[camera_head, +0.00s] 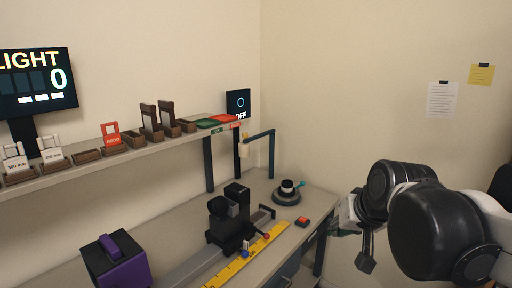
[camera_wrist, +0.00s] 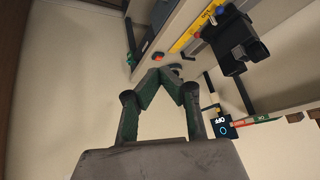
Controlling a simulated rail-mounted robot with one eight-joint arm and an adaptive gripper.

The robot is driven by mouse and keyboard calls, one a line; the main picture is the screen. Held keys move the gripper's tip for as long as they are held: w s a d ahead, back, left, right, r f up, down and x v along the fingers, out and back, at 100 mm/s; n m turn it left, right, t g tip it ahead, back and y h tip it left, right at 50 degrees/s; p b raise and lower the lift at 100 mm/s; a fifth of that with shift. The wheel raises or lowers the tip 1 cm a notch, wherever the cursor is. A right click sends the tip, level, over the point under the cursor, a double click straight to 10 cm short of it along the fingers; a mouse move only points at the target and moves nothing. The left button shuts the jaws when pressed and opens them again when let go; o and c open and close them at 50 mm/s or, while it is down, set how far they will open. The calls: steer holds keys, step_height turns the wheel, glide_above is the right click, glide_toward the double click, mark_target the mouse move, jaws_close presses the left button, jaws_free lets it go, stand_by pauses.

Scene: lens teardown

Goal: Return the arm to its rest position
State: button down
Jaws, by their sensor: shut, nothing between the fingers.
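My gripper (camera_head: 366,262) hangs off the right end of the bench in the head view, at the end of my bent black and white arm. In the wrist view my gripper (camera_wrist: 160,76) shows its two dark green-edged fingers meeting at the tips, shut with nothing between them. It touches nothing that I can see. The bench (camera_head: 180,232) lies to its left, and the bench also shows in the wrist view (camera_wrist: 285,60).
On the bench are a black rail-mounted device (camera_head: 230,228), a yellow ruler (camera_head: 262,243), a red button box (camera_head: 302,221), a round dark base (camera_head: 287,196) and a purple box (camera_head: 122,270). A shelf (camera_head: 85,164) with several holders runs above. Open room surrounds the arm.

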steer(key=s+f, duration=0.2)
steer(key=s, duration=0.5)
steer(key=s+d+f+n+h, duration=0.1)
steer(key=s+f, duration=0.2)
steer(key=s, duration=0.3)
steer(key=shift+s, duration=0.35)
steer(key=shift+d, duration=0.1)
